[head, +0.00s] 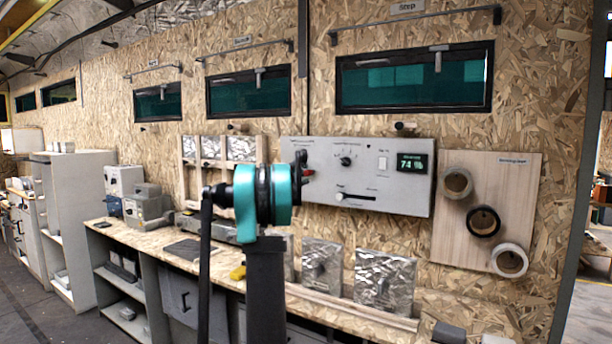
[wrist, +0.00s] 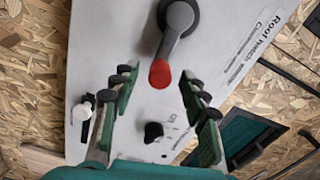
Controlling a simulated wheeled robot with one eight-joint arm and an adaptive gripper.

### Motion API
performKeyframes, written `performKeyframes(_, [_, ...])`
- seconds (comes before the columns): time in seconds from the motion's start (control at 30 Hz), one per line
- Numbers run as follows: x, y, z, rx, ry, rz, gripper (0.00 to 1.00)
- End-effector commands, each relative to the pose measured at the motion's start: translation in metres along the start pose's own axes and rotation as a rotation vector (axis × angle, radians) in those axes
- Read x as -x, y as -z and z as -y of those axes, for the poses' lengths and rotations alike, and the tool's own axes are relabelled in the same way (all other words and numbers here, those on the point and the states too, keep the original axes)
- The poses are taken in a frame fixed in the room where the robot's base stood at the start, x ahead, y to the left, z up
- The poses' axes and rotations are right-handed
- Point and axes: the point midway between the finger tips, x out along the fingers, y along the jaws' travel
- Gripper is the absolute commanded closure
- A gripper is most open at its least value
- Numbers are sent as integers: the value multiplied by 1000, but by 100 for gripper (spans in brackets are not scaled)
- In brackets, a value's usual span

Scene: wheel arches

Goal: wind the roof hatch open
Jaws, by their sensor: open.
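The grey roof hatch control box (head: 400,190) is mounted on the chipboard wall, and its face fills much of the wrist view (wrist: 110,30). A grey crank arm (wrist: 176,35) with a red knob (wrist: 160,74) stands out from it. In the head view my arm hides the crank, and only a bit of red (head: 309,172) shows. My gripper (wrist: 160,82) is open, with the red knob between its green, dark-padded fingertips; I see no contact. In the head view my gripper (head: 298,165) is at the box's left end. The green display (head: 412,163) seems to read 74 %.
The box also carries a black dial (head: 345,160), a white switch (head: 383,163) and a slider (head: 355,197). A board with tape rolls (head: 480,165) hangs to the right. A workbench (head: 160,238) runs below. Dark windows (head: 415,80) are above.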

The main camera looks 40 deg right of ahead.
Motion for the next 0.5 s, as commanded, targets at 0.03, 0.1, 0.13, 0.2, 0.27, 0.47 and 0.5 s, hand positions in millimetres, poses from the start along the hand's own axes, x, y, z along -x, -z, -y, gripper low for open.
performKeyframes(0.03, [10, 0, 0, 0, 0, 2, 55])
performKeyframes(0.1, [24, -1, 1, 0, 1, 4, 55])
performKeyframes(0.13, [31, -1, 0, 0, 1, 4, 55])
performKeyframes(0.2, [46, -1, 0, 0, 0, 3, 55])
performKeyframes(0.27, [58, -1, 0, 0, 1, 4, 55])
performKeyframes(0.47, [90, -1, 0, 0, 1, 4, 55])
performKeyframes(0.5, [94, -1, 0, 0, 0, 3, 55])
